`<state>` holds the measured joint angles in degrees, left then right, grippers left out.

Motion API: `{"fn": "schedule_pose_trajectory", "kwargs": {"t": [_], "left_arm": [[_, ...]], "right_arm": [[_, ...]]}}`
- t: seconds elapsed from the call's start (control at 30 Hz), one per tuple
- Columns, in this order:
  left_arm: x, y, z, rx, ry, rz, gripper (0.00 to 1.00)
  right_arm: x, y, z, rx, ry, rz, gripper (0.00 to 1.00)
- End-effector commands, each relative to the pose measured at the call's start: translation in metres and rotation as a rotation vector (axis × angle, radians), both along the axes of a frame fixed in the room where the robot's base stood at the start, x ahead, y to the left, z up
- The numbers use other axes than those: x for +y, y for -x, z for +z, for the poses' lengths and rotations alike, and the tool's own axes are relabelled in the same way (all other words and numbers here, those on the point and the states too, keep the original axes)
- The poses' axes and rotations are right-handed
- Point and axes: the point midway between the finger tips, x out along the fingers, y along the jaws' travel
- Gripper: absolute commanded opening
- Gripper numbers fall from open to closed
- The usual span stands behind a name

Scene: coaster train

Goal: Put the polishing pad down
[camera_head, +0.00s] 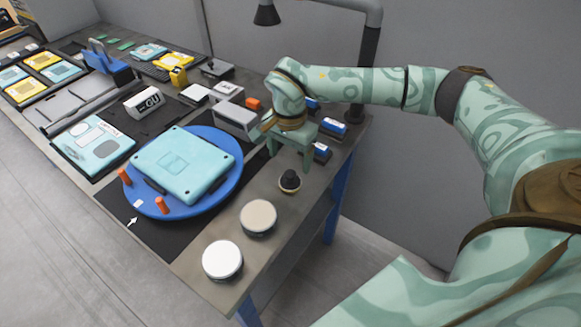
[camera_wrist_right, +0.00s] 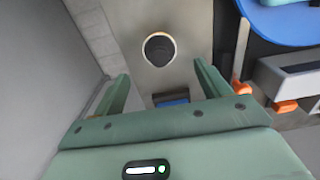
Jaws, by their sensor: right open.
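The polishing pad (camera_head: 289,181), a small round piece with a black knob and a pale tan rim, stands upright on the bare grey bench near its right edge. It also shows from above in the right wrist view (camera_wrist_right: 159,48). My right gripper (camera_head: 290,160) is open and empty, just behind the pad in the head view. In the right wrist view its two green fingers (camera_wrist_right: 160,72) are spread wide, and the pad lies beyond their tips, apart from them. My left gripper is out of view.
Two round tins, one tan-topped (camera_head: 258,217) and one white-topped (camera_head: 222,260), stand at the front corner. A blue turntable (camera_head: 228,150) carries a teal case (camera_head: 183,164) to the left. Blue-and-white blocks (camera_head: 332,127) sit near the gripper. Bare bench surrounds the pad.

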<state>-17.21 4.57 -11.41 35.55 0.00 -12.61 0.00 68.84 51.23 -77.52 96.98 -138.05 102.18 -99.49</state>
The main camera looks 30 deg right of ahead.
Motion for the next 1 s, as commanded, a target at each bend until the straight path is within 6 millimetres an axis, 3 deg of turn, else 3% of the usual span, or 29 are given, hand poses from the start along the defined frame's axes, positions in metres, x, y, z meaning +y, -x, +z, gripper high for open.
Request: {"fn": "schedule_pose_trajectory", "kwargs": {"t": [0.1, 0.3, 1.0], "left_arm": [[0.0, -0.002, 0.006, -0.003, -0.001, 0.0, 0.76], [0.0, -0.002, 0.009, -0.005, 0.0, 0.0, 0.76], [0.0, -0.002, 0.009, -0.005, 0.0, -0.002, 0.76]], "right_arm": [[-0.001, 0.0, 0.026, -0.004, 0.001, 0.0, 0.75], [0.0, 0.0, 0.045, 0.0, 0.0, -0.001, 0.75], [0.0, 0.0, 0.046, 0.001, 0.0, -0.001, 0.75]]}}
